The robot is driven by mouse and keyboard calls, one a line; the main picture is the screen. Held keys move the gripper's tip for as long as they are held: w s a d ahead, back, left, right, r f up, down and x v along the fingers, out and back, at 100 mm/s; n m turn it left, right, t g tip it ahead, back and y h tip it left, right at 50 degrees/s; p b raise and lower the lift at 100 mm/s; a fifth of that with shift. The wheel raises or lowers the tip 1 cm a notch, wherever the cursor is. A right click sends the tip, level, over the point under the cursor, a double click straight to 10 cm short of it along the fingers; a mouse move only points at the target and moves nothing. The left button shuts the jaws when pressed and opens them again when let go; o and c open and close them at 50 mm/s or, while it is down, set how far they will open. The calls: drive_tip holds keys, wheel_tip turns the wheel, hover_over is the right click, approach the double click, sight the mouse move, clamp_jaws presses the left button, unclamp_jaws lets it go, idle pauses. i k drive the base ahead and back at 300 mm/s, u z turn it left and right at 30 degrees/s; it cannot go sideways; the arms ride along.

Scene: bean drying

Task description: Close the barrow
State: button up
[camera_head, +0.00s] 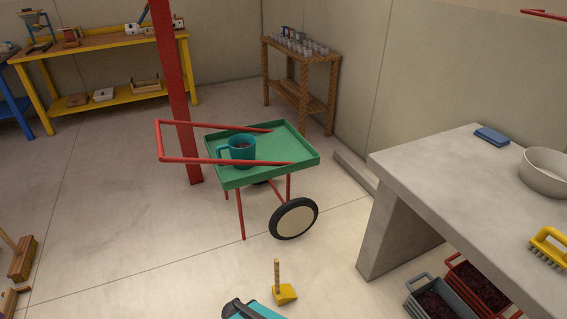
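The barrow (290,150) stands in the middle of the floor, with a shallow green tray, red handle bars reaching left, red legs and a black-rimmed wheel (294,219). A teal mug (241,150) with dark contents stands in its tray, near the left end. I see no lid or door on the barrow.
A red post (175,95) rises just behind the handles. A grey bench (455,180) stands right, with crates (437,300) beneath. A yellow-headed tool (284,294) and a partly cut-off teal-and-black object (250,310) are in front. The floor left of the barrow is clear.

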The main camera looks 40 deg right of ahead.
sight(281, 150)
drive_tip(key=z, duration=0.85)
drive_tip(key=k, duration=0.95)
drive_tip(key=i, duration=0.75)
